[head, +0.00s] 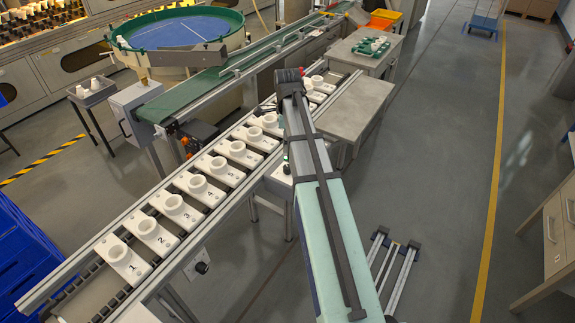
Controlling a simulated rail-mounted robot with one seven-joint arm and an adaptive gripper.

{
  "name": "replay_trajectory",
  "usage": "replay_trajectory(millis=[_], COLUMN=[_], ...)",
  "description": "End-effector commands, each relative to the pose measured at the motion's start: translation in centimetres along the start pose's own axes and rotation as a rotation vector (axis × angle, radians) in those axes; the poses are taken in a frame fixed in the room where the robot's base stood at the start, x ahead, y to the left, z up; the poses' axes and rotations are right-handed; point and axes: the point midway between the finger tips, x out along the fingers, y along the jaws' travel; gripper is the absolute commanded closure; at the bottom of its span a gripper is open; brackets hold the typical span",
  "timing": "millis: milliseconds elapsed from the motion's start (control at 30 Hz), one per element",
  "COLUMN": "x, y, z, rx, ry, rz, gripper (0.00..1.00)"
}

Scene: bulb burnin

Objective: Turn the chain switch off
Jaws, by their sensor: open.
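The chain conveyor runs diagonally through the head view and carries a row of numbered white plates with round sockets (122,254). A black rotary knob (202,267) sits on a grey box at the conveyor's near side, below the front plates. It looks like the chain switch, but its label and setting are too small to read. My arm reaches over the far part of the conveyor, right of the knob and apart from it. My gripper is not clearly seen; the arm hides that area. A small dark fitting (286,166) shows beside the arm, partly covered.
A green belt (205,90) and a blue round bowl (180,30) stand behind the conveyor. A grey box with a lever (135,108) stands at the belt's end. Blue crates (30,260) are at left.

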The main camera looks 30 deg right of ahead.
Motion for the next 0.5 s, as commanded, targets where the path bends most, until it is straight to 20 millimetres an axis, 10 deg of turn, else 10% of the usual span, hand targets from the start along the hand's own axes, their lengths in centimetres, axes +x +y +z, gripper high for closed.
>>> replay_trajectory(millis=[500], x=[8.8], y=[0.1], z=[0.0], rx=[-0.001], ry=[0.000], rz=[0.002], gripper=[0.40])
